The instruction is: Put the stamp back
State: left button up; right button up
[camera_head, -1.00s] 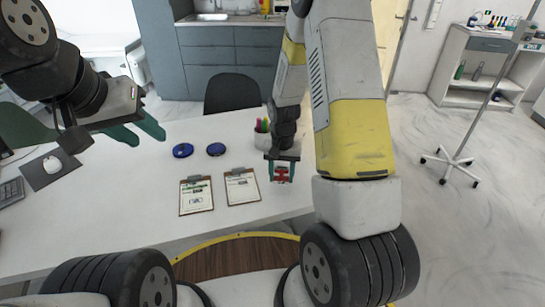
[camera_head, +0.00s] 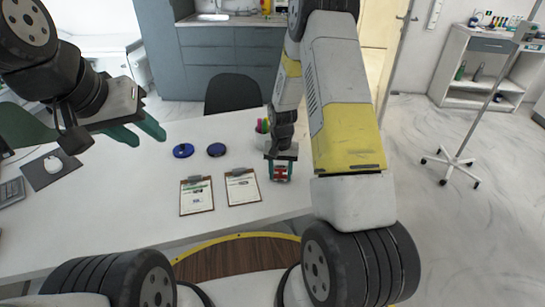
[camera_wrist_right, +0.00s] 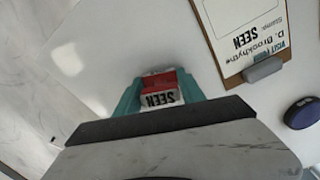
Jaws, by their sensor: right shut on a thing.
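The stamp (camera_wrist_right: 160,90) is a small block with a red part and a white label reading SEEN. It also shows red in the head view (camera_head: 280,171). My right gripper (camera_head: 280,176) is shut on it, with teal fingers on both sides, over the right part of the white table. Whether the stamp touches the table is unclear. My left gripper (camera_head: 140,133) is open and empty above the table's left part. Two round dark-blue items, one at left (camera_head: 183,150) and one at right (camera_head: 217,149), lie on the table.
Two clipboards, left (camera_head: 197,195) and right (camera_head: 242,187), lie left of my right gripper. The right one bears SEEN in the wrist view (camera_wrist_right: 247,30). A pen cup (camera_head: 262,138) stands just behind the right gripper. The table (camera_head: 120,215) is bare front left.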

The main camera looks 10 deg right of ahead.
jog(key=o, duration=1)
jog(key=shift+o, duration=0.2)
notch_tip(320, 180, up, 12)
jog(key=shift+r, duration=0.15)
notch_tip(320, 180, up, 8)
jog(key=t, duration=0.1)
send_over(281, 166)
jog(key=s, duration=0.2)
jog(key=s+a+r+n+t+y, duration=0.1)
jog(key=s+r+n+t, duration=0.1)
jog(key=s+r, duration=0.7)
jog(key=s+r+n+t, duration=0.1)
jog(key=s+r, duration=0.3)
jog(key=s, duration=0.2)
jog(key=s+a+r+t+y, duration=0.1)
jog(key=s+r+t, duration=0.1)
jog(key=s+r, duration=0.2)
jog(key=shift+s+a+n, duration=0.15)
jog(key=shift+s+n, duration=0.25)
jog(key=shift+s, duration=1.25)
